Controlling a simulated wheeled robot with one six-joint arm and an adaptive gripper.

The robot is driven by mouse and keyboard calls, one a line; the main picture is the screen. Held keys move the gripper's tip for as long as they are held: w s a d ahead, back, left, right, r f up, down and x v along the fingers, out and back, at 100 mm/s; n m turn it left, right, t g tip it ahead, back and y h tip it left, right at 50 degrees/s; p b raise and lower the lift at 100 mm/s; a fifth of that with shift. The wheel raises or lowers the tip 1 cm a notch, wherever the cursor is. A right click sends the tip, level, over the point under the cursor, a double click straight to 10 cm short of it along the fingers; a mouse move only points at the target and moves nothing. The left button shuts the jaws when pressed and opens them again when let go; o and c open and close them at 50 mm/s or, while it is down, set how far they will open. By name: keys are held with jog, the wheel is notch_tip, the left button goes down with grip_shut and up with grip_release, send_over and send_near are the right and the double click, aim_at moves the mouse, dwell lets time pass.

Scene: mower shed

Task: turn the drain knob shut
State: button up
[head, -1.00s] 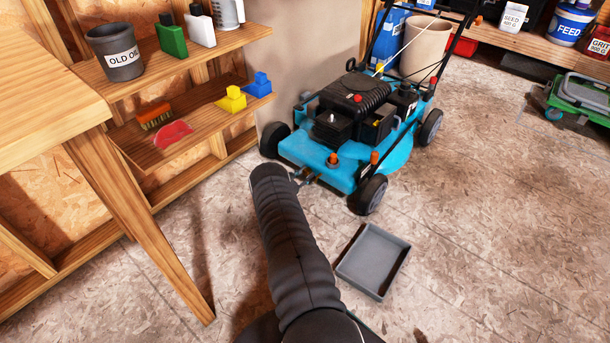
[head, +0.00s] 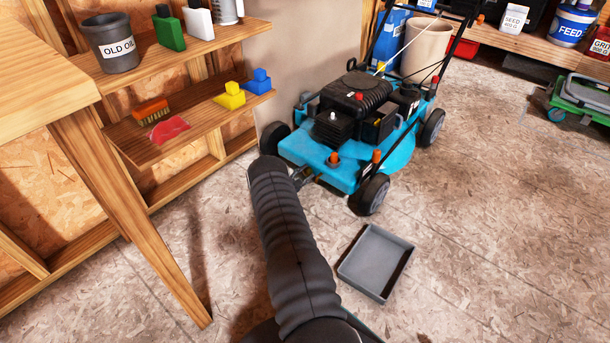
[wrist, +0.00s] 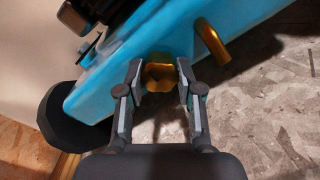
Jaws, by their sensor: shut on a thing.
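The drain knob (wrist: 160,74) is a gold, lobed knob low on the end of the blue mower (head: 325,166), which also fills the top of the wrist view (wrist: 150,55). My gripper (wrist: 160,80) has its two fingers on either side of the knob and is shut on it. A gold spout (wrist: 212,42) sticks out of the mower to the right of the knob. In the head view my gripper (head: 306,176) reaches the mower's near edge, and my arm partly hides it. The knob itself is hard to make out there.
A grey tray (head: 372,262) lies on the floor right of my arm. A mower wheel (head: 370,194) stands just right of the gripper. A wooden shelf (head: 200,125) and a table leg (head: 130,210) stand at the left.

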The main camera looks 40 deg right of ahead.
jog(key=o, duration=1.2)
jog(key=shift+c, duration=0.2)
jog(key=s+a, duration=0.1)
jog(key=a, duration=1.1)
